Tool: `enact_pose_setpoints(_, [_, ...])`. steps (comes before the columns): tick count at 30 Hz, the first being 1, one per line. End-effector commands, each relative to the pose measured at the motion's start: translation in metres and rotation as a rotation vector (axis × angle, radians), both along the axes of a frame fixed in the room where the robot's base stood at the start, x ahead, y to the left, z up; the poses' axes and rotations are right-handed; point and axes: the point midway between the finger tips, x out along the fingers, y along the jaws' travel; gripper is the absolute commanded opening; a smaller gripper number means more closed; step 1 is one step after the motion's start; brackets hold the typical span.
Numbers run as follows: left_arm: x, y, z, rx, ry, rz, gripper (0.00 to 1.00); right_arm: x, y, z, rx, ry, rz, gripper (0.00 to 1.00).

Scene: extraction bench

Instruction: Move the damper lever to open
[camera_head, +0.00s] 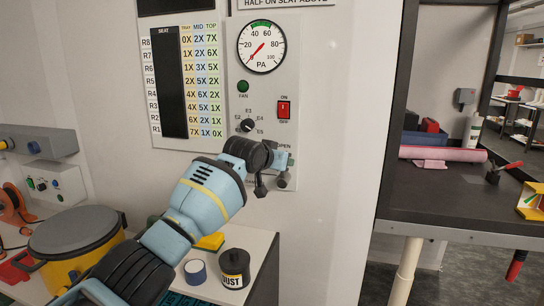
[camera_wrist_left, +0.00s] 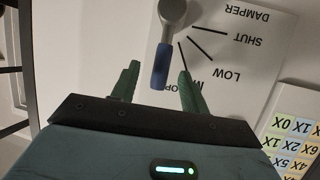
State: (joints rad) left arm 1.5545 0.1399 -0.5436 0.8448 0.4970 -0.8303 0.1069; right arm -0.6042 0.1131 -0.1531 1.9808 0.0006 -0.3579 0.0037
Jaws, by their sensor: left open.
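The damper lever has a grey hub and a blue grip (camera_wrist_left: 161,66). In the left wrist view, its labelled plate (camera_wrist_left: 262,50) appears upside down. The grip lies past the line beside the partly hidden "M" label, on the side away from SHUT and LOW. In the head view, my left gripper (camera_head: 262,174) covers much of the damper plate (camera_head: 289,160).
A dark bench (camera_head: 450,195) is at right.

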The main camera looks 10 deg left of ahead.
Motion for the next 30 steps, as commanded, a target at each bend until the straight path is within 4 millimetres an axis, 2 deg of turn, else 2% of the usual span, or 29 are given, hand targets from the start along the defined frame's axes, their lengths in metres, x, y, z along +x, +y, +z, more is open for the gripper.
enact_pose_setpoints(1, [-0.006,0.001,0.008,0.0,-0.007,-0.001,0.45,0.003,0.0,0.006,0.0,-0.011,0.0,0.36])
enact_pose_setpoints(12, [-0.036,0.008,0.017,0.001,-0.002,-0.001,0.45,0.01,-0.004,0.019,-0.01,-0.037,0.007,0.36])
enact_pose_setpoints(30, [-0.04,0.009,0.016,0.002,0.002,-0.001,0.45,0.013,-0.004,0.019,-0.01,-0.043,0.005,0.36])
